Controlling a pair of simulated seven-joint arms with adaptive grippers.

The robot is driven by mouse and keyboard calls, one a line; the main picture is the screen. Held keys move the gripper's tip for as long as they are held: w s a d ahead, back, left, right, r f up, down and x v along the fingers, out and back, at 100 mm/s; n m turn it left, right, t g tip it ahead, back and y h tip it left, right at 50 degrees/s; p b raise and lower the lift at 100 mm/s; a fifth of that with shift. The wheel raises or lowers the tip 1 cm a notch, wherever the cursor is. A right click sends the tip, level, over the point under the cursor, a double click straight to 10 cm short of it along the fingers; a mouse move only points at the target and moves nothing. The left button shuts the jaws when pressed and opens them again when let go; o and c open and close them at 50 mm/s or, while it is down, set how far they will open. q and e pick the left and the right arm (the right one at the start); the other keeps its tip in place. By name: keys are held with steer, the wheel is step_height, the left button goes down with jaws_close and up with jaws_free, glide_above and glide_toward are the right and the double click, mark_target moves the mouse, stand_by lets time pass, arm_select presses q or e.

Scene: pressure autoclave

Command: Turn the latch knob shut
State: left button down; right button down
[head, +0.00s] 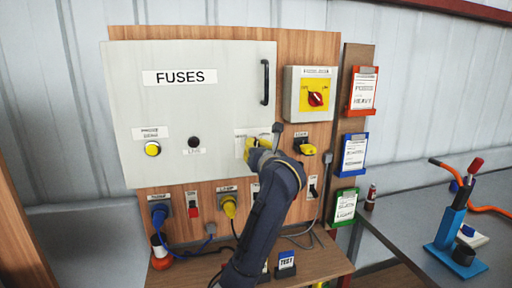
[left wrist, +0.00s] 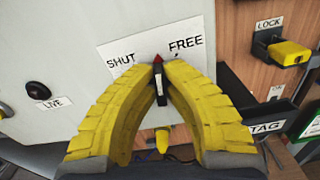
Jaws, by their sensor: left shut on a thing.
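The latch knob (left wrist: 160,92) is a narrow black bar with a red tip on the grey fuse-box door (head: 210,95). In the left wrist view its red tip points up, between the words SHUT and FREE on the white label (left wrist: 130,49). My left gripper (left wrist: 160,70) has its yellow fingers closed on the knob from both sides. In the head view the left gripper (head: 257,146) is at the door's lower right and hides the knob. My right gripper is not in either view.
A yellow padlock (head: 306,149) hangs right of the gripper, near a red rotary switch (head: 316,99). Plugs, including a yellow one (head: 229,207), sit below the door. A blue clamp tool (head: 455,235) stands on the right-hand bench.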

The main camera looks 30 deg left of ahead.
arm_select(q)
steer(key=n, duration=0.5)
steer(key=shift+s+a, duration=0.15)
steer(key=shift+s, duration=0.05)
steer(key=n, duration=0.5)
steer(key=shift+s+a+f+n, duration=0.1)
steer(key=shift+s+a+n, duration=0.05)
steer(key=shift+n, duration=0.25)
stand_by(0.3)
steer(key=c, duration=1.5)
jaws_free()
steer(key=v, duration=1.2)
steer(key=shift+f, duration=0.1)
